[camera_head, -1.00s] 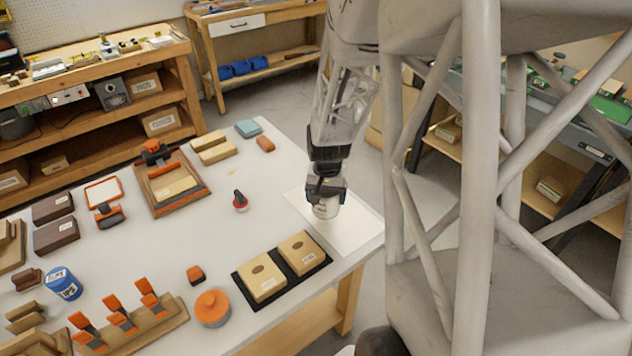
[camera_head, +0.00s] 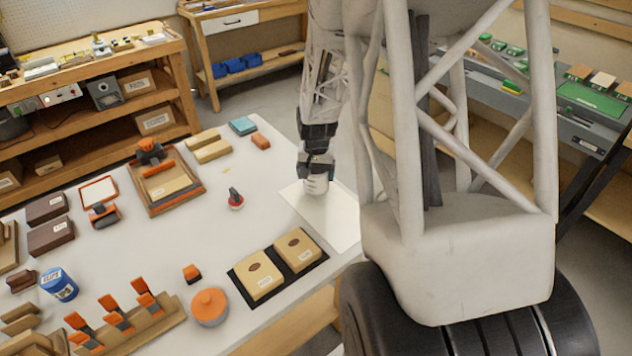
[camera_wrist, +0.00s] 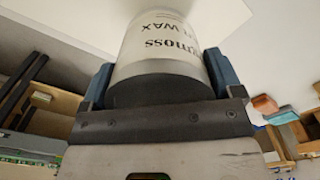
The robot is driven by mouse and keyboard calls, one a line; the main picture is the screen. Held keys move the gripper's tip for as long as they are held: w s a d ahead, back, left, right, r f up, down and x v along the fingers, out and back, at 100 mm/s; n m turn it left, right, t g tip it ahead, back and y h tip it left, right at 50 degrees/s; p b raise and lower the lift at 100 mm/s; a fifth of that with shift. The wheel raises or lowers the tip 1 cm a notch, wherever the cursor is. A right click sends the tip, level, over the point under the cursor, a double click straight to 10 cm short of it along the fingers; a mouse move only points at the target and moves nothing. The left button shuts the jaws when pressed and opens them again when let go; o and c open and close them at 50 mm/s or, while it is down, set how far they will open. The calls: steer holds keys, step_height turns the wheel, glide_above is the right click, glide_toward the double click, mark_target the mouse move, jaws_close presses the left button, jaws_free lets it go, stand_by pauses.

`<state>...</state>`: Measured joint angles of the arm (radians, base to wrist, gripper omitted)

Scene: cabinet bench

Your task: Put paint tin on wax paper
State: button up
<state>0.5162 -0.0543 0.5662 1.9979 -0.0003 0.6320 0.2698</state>
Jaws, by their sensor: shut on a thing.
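My gripper (camera_head: 316,172) is shut on a small pale metal tin (camera_head: 316,186), taken to be the paint tin. In the wrist view the tin (camera_wrist: 165,50) sits between both fingers, with dark lettering that includes "WAX". A white sheet (camera_head: 328,216), taken to be the wax paper, lies flat at the right end of the bench. The tin is upright at the sheet's far part in the head view. I cannot tell whether its base touches the sheet.
A black tray (camera_head: 300,268) with two tan blocks lies in front of the sheet. A red-and-black item (camera_head: 235,199) stands to its left. An orange round tin (camera_head: 209,306) and a blue tin (camera_head: 59,284) stand nearer and left.

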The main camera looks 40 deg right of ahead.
steer(key=shift+f, duration=1.75)
steer(key=shift+f, duration=0.15)
steer(key=o, duration=1)
step_height(320, 180, up, 12)
steer(key=shift+r, duration=0.15)
